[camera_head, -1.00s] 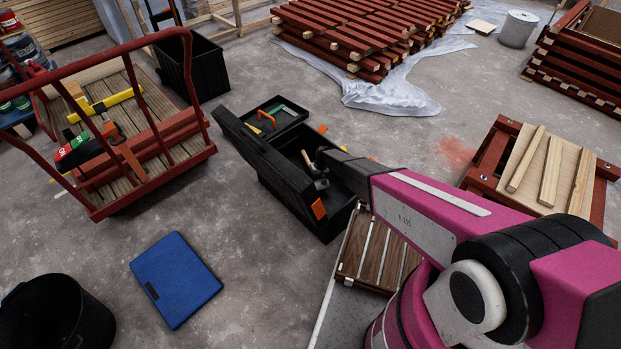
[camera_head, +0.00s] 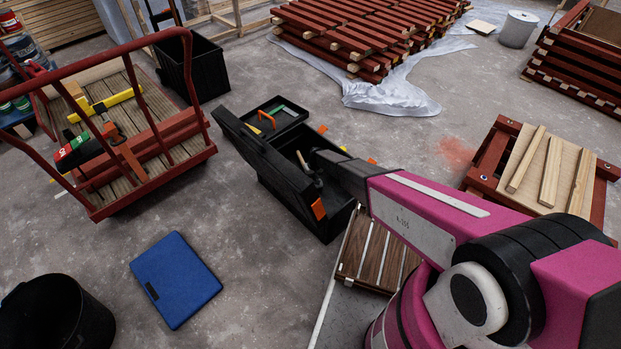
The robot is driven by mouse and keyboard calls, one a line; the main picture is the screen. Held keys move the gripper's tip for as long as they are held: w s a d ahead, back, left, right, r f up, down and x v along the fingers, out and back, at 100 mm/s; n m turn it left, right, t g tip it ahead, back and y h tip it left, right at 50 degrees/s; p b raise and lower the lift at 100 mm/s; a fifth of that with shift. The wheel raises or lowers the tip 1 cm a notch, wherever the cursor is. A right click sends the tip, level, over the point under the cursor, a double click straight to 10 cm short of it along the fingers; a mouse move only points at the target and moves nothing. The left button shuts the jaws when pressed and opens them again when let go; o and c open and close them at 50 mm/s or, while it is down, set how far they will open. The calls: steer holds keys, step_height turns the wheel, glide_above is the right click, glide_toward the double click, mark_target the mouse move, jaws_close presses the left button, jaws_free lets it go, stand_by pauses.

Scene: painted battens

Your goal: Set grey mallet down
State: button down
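The grey mallet shows only in part inside the open black toolbox (camera_head: 258,158). Its light wooden handle (camera_head: 302,161) sticks up at a tilt, and part of its dark grey head shows just below. The black end of my arm with my gripper (camera_head: 317,163) reaches over the toolbox from the right, right beside the mallet, and covers part of it. The fingertips are too dark and hidden to tell whether they are open or shut, or whether they touch the mallet.
A red-railed cart (camera_head: 150,165) with tools stands at left. A blue case (camera_head: 176,279) and a black bucket (camera_head: 55,318) are on the floor in front. Slatted wood (camera_head: 372,252) lies under my arm. Bare concrete is clear left of the toolbox.

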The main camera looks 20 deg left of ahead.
steer(key=c, duration=0.9)
jaws_free()
steer(key=shift+c, duration=0.2)
steer(key=v, duration=1.2)
steer(key=s+d+r+m, duration=0.2)
steer(key=d+r, duration=0.7)
steer(key=d, duration=0.3)
steer(key=s+d+r+m+t+h, duration=0.1)
steer(key=s+d+r, duration=0.2)
steer(key=d+r, duration=0.85)
steer(key=s+d+r+m, duration=0.2)
steer(key=d+r, duration=0.5)
steer(key=d, duration=0.7)
steer(key=s+d+r+m, duration=0.1)
steer(key=s+d+r, duration=0.4)
steer(key=d, duration=0.2)
steer(key=s+d+r+m+h, duration=0.1)
steer(key=s+d+r+m, duration=0.1)
steer(key=s+d+r, duration=0.3)
steer(key=shift+s+d+r, duration=0.3)
steer(key=shift+s+d, duration=0.2)
steer(key=shift+d, duration=0.7)
